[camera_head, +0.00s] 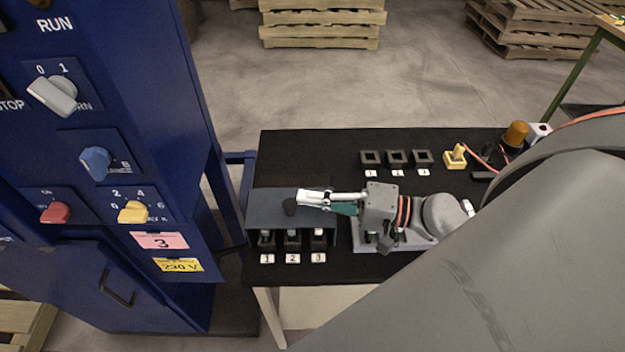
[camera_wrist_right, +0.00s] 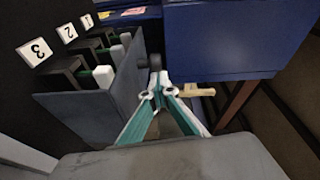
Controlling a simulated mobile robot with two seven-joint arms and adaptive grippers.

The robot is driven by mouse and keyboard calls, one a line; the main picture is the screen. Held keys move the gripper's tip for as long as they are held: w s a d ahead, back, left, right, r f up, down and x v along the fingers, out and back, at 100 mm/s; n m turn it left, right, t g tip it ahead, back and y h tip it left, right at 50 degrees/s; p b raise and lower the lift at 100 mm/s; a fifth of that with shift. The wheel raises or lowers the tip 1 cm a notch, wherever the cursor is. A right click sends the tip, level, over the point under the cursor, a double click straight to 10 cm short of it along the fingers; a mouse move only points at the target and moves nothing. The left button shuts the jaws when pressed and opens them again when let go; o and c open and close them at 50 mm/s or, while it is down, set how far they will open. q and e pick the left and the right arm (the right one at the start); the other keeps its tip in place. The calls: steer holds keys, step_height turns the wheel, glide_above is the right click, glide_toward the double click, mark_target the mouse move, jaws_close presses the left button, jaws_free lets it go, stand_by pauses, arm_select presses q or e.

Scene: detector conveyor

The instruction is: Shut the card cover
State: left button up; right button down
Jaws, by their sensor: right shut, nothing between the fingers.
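The card cover (camera_head: 270,207) is a slate-grey panel with a dark knob (camera_head: 289,206). It sits behind the row of cards 1 (camera_head: 266,238), 2 (camera_head: 292,238) and 3 (camera_head: 318,238), which stand uncovered along its front edge. In the right wrist view the cover (camera_wrist_right: 85,115) looks tilted up beside the cards, with the knob (camera_wrist_right: 155,62) just beyond my fingertips. My right gripper (camera_head: 300,198) is shut and empty, its tips beside the knob; whether they touch it I cannot tell. My left gripper is not in view.
A blue control cabinet (camera_head: 110,120) stands left of the black table (camera_head: 300,150). Several black sockets (camera_head: 396,158), a yellow switch (camera_head: 455,158) and an orange lamp (camera_head: 516,134) are at the back right. The table behind the cover is clear. Pallets (camera_head: 322,25) lie on the floor beyond.

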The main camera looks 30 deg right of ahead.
steer(key=shift+s+a, duration=0.4)
steer(key=shift+s, duration=0.05)
steer(key=shift+a, duration=0.15)
steer(key=shift+s, duration=0.25)
steer(key=v, duration=1.1)
steer(key=shift+d, duration=0.55)
